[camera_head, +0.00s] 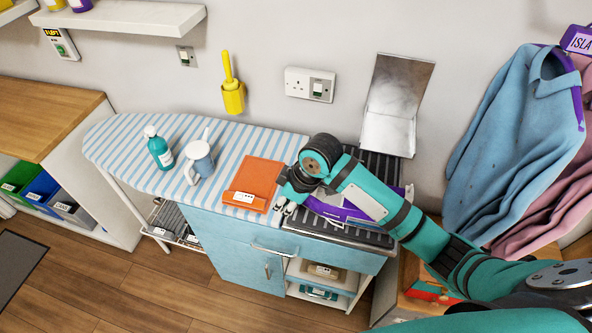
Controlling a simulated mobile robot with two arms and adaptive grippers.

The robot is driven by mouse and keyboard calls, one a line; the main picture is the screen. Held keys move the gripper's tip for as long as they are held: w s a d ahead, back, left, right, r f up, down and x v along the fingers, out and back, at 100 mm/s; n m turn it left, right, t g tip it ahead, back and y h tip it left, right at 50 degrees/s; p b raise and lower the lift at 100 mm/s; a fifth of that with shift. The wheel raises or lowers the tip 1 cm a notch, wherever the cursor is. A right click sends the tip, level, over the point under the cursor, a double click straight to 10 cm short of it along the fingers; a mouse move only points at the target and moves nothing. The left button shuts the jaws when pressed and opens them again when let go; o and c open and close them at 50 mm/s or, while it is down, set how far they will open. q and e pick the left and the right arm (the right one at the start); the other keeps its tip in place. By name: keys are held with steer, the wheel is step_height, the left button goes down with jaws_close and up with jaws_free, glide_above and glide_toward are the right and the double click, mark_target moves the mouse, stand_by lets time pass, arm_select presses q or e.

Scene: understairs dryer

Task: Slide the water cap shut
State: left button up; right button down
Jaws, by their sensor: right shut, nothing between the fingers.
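A purple and white iron (338,212) lies on the dark ribbed rest (377,238) at the right end of the ironing board. My right arm, teal and black, comes in from the right and passes over the iron, hiding much of it. I cannot make out the water cap; it is hidden or too small to tell. My right gripper (284,212) points down at the left end of the iron, beside the orange pad. Its fingers are shut and empty. Whether it touches the iron is unclear. My left gripper is out of view.
The striped ironing board (240,142) carries a teal bottle (159,150), a white and blue jug (199,163) and the orange pad (252,182). A metal plate (394,103) stands behind the rest. Shirts (515,135) hang at the right.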

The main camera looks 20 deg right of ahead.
steer(key=w+d+r, duration=0.6)
steer(key=w+r, duration=0.1)
steer(key=w, duration=0.3)
steer(key=shift+n, duration=0.4)
step_height(320, 180, down, 8)
steer(key=p, duration=0.5)
steer(key=shift+s+f, duration=0.1)
steer(key=shift+f, duration=0.15)
steer(key=shift+s+d+f, duration=0.1)
steer(key=shift+s+d, duration=0.1)
steer(key=shift+d, duration=0.1)
steer(key=shift+w+a, duration=0.1)
steer(key=shift+w, duration=0.05)
